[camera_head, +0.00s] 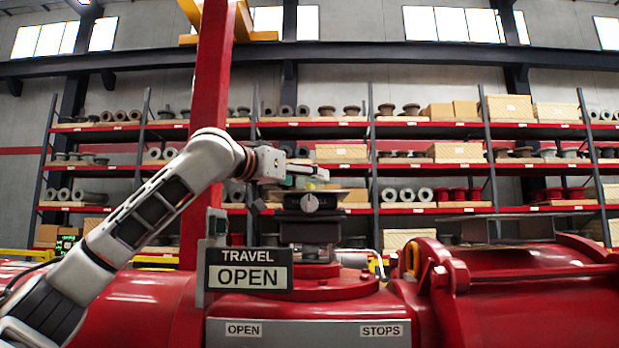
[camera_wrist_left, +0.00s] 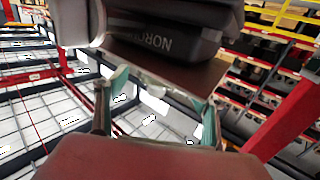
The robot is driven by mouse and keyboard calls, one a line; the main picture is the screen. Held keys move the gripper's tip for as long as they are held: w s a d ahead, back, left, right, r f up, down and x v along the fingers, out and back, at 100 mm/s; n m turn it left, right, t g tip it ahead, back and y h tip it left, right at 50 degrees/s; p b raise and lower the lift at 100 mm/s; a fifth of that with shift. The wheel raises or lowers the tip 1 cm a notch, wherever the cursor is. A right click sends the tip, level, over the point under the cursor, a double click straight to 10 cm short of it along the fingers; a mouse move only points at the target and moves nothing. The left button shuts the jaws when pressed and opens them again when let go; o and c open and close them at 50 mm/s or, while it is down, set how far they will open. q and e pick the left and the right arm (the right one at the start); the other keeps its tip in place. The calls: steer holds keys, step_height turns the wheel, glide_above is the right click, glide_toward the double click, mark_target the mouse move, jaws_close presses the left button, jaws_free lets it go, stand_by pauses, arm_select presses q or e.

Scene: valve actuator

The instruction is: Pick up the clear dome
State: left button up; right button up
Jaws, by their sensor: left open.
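A dark indicator (camera_head: 310,203) with a pale round knob on its face stands on top of the red valve actuator (camera_head: 310,290). I cannot make out the clear dome's outline; any clear cover there is too faint to tell from the indicator. My left gripper (camera_head: 308,177) reaches in from the left, just above the indicator. In the left wrist view its two teal fingertips (camera_wrist_left: 162,98) are spread apart, with a dark lettered box (camera_wrist_left: 175,35) just beyond them. I see nothing held between them. Whether the fingers touch anything is unclear. My right gripper is out of view.
A sign reading TRAVEL OPEN (camera_head: 249,270) stands in front, left of the indicator. A red post (camera_head: 212,80) rises behind my left arm. Red flanged housing (camera_head: 520,295) fills the right. Shelves (camera_head: 420,125) with boxes and fittings line the back wall.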

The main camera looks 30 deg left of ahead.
mark_target(310, 178)
arm_select(q)
steer(key=shift+w+d, duration=0.2)
steer(key=shift+w, duration=1.3)
steer(key=shift+r, duration=0.1)
steer(key=c, duration=1.2)
